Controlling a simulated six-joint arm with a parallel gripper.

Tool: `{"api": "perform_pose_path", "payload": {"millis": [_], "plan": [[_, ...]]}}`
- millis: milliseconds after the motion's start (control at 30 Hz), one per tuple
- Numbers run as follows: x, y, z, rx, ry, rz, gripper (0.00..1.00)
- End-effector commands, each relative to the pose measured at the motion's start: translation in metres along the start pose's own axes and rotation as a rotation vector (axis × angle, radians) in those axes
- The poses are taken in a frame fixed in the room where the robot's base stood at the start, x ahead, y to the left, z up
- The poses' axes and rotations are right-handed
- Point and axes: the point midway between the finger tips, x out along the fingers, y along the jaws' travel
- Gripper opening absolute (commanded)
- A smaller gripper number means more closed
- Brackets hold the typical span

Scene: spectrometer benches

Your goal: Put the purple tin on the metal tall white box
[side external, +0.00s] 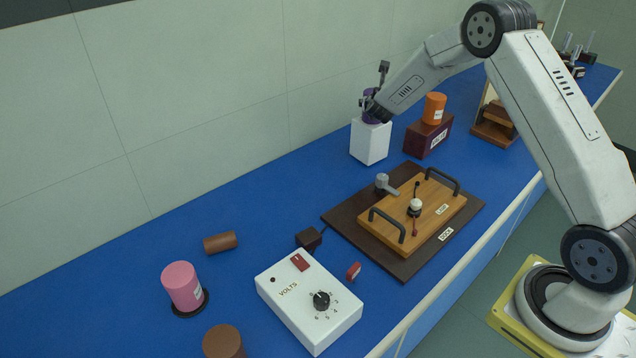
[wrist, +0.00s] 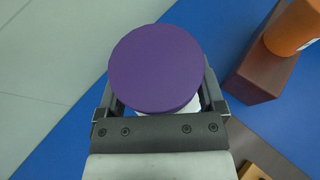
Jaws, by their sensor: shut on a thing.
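The purple tin (wrist: 155,68) is between the fingers of my gripper, its round top facing the wrist camera. In the side view the purple tin (side external: 369,112) shows partly behind my gripper (side external: 372,100), which is shut on it. The tall white box (side external: 370,142) stands on the blue bench directly below the tin. The tin's base is at the level of the box top; whether it touches is hidden by my gripper. In the wrist view only a sliver of the white box (wrist: 190,106) shows under the tin.
A dark red box (side external: 428,138) with an orange tin (side external: 434,108) on it stands just right of the white box. A wooden plate with black handles (side external: 412,212) lies on a dark board in front. The wall (side external: 200,110) is behind. A pink tin (side external: 182,286) and white volts box (side external: 309,300) are at front left.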

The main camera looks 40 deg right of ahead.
Motion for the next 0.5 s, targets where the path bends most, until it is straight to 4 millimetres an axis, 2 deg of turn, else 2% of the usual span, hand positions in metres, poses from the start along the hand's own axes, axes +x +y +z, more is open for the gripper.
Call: {"api": "perform_pose_path", "payload": {"millis": [33,67,100,500], "plan": [[0.0006,0.0001,-0.0008,0.000,-0.001,0.000,0.21],[0.0007,0.0000,-0.0017,0.000,0.000,0.000,0.91],[0.0006,0.0000,-0.0014,0.000,0.000,0.000,1.00],[-0.0010,0.0001,0.0023,0.001,-0.001,0.000,1.00]]}}
